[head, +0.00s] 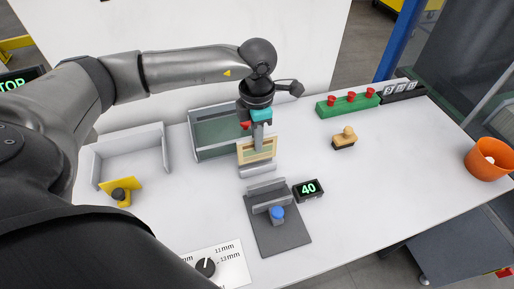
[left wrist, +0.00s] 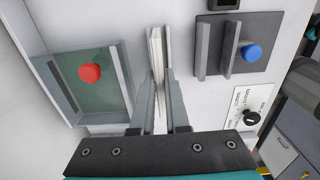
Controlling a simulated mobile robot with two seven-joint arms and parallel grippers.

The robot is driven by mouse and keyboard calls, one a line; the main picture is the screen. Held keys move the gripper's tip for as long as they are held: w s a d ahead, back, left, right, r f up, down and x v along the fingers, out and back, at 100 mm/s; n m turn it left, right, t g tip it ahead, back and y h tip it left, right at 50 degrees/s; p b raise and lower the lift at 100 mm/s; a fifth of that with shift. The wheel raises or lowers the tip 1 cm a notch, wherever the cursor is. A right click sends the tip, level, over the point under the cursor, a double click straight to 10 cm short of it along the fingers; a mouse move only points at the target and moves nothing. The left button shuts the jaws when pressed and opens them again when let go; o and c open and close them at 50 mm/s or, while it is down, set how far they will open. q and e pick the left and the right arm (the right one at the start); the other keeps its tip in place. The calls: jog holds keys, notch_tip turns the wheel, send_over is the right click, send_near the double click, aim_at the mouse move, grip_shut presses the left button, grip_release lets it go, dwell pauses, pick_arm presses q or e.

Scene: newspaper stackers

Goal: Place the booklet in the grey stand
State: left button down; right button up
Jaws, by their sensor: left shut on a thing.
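My left gripper (head: 259,146) points down at the middle of the table and is shut on the booklet. The booklet (head: 244,154) is cream and yellow with a greenish panel, and it stands upright. In the left wrist view the booklet (left wrist: 155,48) shows edge-on as a thin pale strip between my fingers (left wrist: 161,78). The small light grey stand (head: 257,172) is directly below the booklet in the head view. In the left wrist view a grey wall (left wrist: 167,40) runs close along the booklet. I cannot tell whether the booklet's lower edge is seated. My right gripper is not in view.
A dark grey base with upright plates and a blue knob (head: 277,212) stands in front, beside a "40" display (head: 308,189). A green-floored tray (head: 210,134) is behind left. A white open bin (head: 103,162) is left. An orange bowl (head: 487,160) is far right.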

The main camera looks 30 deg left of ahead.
aim_at(257, 159)
pick_arm(q)
jog(key=shift+f, duration=2)
jog(key=shift+f+b, duration=0.2)
jog(key=shift+b, duration=0.1)
jog(key=c, duration=0.9)
grip_release()
jog(key=shift+r, duration=0.1)
notch_tip(257, 159, up, 12)
jog(key=shift+r+p, duration=0.15)
jog(key=shift+p, duration=0.15)
